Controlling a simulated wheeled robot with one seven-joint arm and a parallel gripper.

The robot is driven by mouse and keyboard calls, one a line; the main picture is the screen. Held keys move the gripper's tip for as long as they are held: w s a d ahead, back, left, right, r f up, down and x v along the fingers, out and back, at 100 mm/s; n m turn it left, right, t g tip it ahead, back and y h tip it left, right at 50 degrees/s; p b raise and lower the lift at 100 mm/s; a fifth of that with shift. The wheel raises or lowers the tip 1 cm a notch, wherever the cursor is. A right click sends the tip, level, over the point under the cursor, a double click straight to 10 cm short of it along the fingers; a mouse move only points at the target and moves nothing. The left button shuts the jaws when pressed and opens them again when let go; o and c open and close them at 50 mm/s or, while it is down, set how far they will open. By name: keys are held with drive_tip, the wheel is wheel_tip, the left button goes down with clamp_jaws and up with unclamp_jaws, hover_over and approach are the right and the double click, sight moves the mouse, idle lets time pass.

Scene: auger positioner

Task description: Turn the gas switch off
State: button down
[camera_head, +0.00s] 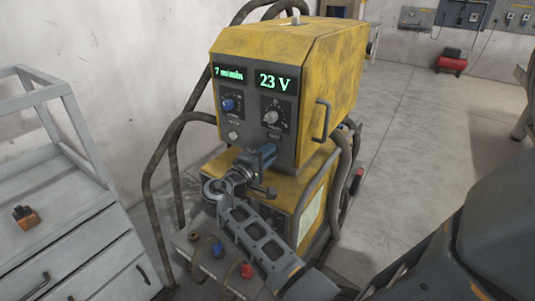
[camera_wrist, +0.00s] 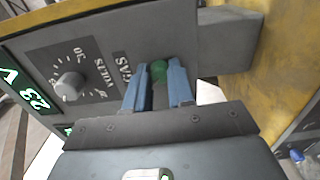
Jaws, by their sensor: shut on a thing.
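The gas switch (camera_wrist: 159,69) shows as a small green knob beside the GAS label (camera_wrist: 124,67) on the grey front panel, in the wrist view. The blue fingers of my gripper (camera_wrist: 159,82) stand on either side of it, close to the panel, and are shut on it. In the head view my gripper (camera_head: 262,160) is at the lower part of the panel of the yellow welding machine (camera_head: 285,45). There it hides the switch. Which way the switch is set cannot be told.
The volts dial (camera_wrist: 69,85) is left of the switch in the wrist view. A green display (camera_head: 275,82) reads 23 V. A handle (camera_head: 321,119) juts from the panel's right edge. A grey drawer cart (camera_head: 75,245) stands at left; open floor lies right.

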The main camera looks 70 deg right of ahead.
drive_tip(key=shift+w, duration=0.1)
drive_tip(key=c, duration=1)
unclamp_jaws()
drive_tip(key=shift+a, duration=0.1)
drive_tip(key=shift+b+v, duration=0.8)
drive_tip(key=shift+v, duration=3.05)
